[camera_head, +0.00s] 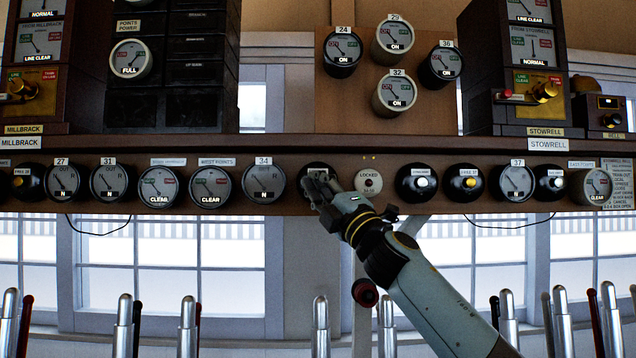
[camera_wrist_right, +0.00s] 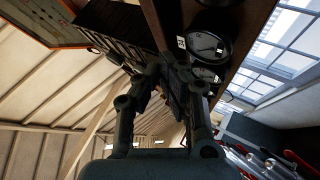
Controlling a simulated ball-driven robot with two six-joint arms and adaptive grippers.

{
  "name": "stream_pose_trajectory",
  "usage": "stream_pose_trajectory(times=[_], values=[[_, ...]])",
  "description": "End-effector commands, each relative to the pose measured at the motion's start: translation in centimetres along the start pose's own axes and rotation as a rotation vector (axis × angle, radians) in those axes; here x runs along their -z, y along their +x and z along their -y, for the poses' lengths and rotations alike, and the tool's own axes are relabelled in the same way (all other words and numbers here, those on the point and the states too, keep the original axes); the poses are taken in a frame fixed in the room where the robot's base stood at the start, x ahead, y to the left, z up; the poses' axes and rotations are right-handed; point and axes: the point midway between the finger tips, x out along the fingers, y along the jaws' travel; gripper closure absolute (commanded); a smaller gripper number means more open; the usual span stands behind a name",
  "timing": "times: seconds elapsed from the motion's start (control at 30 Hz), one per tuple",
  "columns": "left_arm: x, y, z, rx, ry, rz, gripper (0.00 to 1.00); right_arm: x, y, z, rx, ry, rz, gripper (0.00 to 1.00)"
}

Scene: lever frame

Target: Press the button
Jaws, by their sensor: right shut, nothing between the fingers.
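My right gripper (camera_head: 322,188) is shut and empty, its fingertips at the front of the shelf in the head view. It overlaps a round black unit (camera_head: 307,173), whose centre is hidden, so I cannot tell whether that is a button or whether I touch it. Black round units with pale or yellow centres (camera_head: 420,182) (camera_head: 469,184) sit further right. In the right wrist view the fingers (camera_wrist_right: 172,85) are close to the shelf. My left gripper is not in view.
Round dials (camera_head: 263,183) line the wooden shelf front (camera_head: 340,145). More dials hang on a board (camera_head: 375,75) above, between tall dark cabinets (camera_head: 190,70) (camera_head: 525,70). Upright metal levers (camera_head: 187,325) stand below, in front of windows (camera_head: 170,265).

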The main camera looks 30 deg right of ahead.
Motion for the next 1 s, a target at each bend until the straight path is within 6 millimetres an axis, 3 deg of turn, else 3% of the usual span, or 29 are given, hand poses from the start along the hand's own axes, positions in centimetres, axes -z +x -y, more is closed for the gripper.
stream_pose_trajectory(times=[0.27,0.7,1.0], values=[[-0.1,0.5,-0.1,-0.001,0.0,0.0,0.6,-0.3,0.3,0.5,0.001,0.002,0.002,1.0],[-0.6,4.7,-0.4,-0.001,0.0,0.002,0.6,-3.2,4.1,3.6,0.0,0.003,0.003,1.0],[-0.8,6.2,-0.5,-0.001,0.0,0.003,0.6,-4.4,5.9,4.6,0.001,0.003,0.002,1.0]])
